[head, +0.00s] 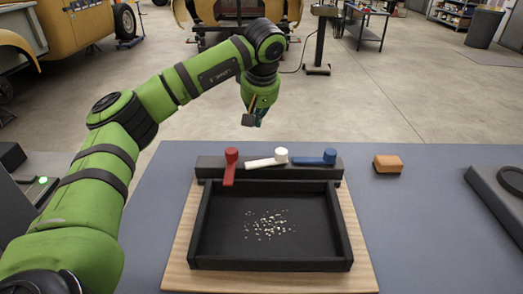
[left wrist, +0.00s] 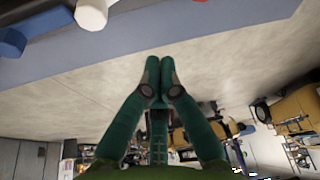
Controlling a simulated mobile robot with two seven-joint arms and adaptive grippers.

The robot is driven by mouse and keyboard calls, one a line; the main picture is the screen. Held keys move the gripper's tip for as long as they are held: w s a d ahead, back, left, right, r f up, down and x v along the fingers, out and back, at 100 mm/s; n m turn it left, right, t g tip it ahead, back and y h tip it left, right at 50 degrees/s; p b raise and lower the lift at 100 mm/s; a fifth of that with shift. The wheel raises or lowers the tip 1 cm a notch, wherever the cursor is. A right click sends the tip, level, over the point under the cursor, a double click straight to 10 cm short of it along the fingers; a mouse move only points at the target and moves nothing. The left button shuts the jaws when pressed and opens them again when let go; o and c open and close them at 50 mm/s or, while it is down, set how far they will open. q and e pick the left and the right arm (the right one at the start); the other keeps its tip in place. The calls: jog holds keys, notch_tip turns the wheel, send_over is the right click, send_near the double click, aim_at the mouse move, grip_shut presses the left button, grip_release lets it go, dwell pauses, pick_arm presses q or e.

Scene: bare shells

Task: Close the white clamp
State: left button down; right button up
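The white clamp (head: 267,161) sits in the middle of a dark bar (head: 212,170) behind a black tray. Its lever lies along the bar, pointing left from its round knob. The red clamp (head: 230,168) is left of it, its lever pointing toward me over the tray's back edge. The blue clamp (head: 314,160) is on the right, lever pointing left along the bar. My left gripper (head: 254,118) hangs above and behind the clamps, apart from them. In the left wrist view its fingertips (left wrist: 160,66) meet with nothing between them. The white knob (left wrist: 91,13) shows at that view's top. My right gripper is out of view.
The black tray (head: 197,225) holds small pale bits and stands on a wooden board (head: 359,265) on the grey-blue table (head: 425,235). A brown block (head: 388,164) lies right of the bar. A dark device (head: 490,190) is at the right edge.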

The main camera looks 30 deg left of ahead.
aim_at(256, 157)
pick_arm(q)
jog(key=p+x, duration=0.1)
jog(key=x, duration=0.8)
jog(key=shift+a+f, duration=0.1)
jog(key=shift+a, duration=0.05)
jog(key=shift+f+p, duration=0.3)
jog(key=shift+p, duration=0.05)
jog(key=shift+s+d+p, duration=0.45)
jog(key=shift+s+d, duration=0.8)
jog(key=shift+d, duration=0.2)
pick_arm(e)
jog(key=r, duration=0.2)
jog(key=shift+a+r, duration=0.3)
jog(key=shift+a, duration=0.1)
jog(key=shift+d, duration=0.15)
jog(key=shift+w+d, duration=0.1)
